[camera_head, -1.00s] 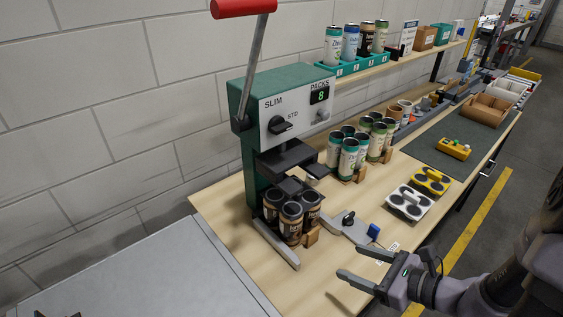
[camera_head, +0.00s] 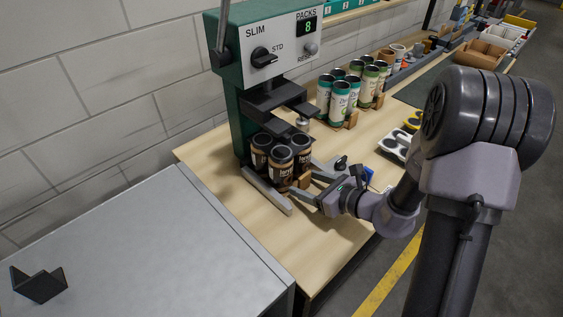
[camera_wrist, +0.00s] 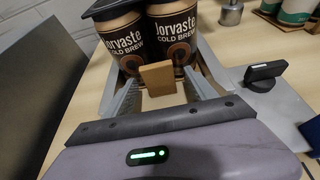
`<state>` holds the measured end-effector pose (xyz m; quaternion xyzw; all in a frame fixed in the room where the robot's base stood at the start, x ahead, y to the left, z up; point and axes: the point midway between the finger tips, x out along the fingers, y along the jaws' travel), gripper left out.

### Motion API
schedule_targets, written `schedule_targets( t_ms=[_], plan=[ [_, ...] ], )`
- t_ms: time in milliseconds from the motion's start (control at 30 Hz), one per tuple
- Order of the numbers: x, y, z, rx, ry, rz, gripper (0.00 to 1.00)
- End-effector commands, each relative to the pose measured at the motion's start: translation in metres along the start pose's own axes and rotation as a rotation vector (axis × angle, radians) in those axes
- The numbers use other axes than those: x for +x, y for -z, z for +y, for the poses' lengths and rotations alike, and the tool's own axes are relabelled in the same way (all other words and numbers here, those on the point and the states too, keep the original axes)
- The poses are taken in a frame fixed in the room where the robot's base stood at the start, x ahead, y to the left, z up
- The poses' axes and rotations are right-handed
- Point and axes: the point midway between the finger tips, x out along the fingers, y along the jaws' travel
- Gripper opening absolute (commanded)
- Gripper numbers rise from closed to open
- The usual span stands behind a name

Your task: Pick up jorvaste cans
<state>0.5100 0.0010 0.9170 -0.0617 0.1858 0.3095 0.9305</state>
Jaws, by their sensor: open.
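Dark brown jorvaste cold brew cans (camera_head: 279,166) stand upright in a tight cluster at the foot of the green press. Two of the cans (camera_wrist: 178,42) show close up in the wrist view, with their labels facing me. A small wooden block (camera_wrist: 158,78) is at the front of the cluster, low between the two cans. My gripper (camera_head: 304,185) is open beside the cans, on their right front side. In the wrist view its fingers (camera_wrist: 160,88) lie on either side of the wooden block, with a gap visible. Whether they touch it I cannot tell.
The green press (camera_head: 265,70) with a lever and dark plates rises behind and above the cans. Green-and-white cans (camera_head: 338,100) stand farther right. A black-knobbed grey plate (camera_head: 340,162) is close to my gripper. A grey metal surface (camera_head: 150,245) lies at left.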

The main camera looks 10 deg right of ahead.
Motion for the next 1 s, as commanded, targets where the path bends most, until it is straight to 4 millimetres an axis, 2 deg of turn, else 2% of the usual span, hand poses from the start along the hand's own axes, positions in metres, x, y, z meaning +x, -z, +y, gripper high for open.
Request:
schedule_targets(
  t_ms=[167, 500, 767, 1000],
  plan=[
    [0.0, -0.001, 0.0, 0.0, 0.001, 0.0, 0.65],
    [-0.001, -0.001, 0.0, 0.0, 0.0, 0.0, 0.0],
    [-0.001, -0.002, 0.0, 0.0, 0.0, -0.001, 0.0],
    [-0.01, -0.023, 0.0, -0.001, 0.0, -0.001, 0.0]
  ],
)
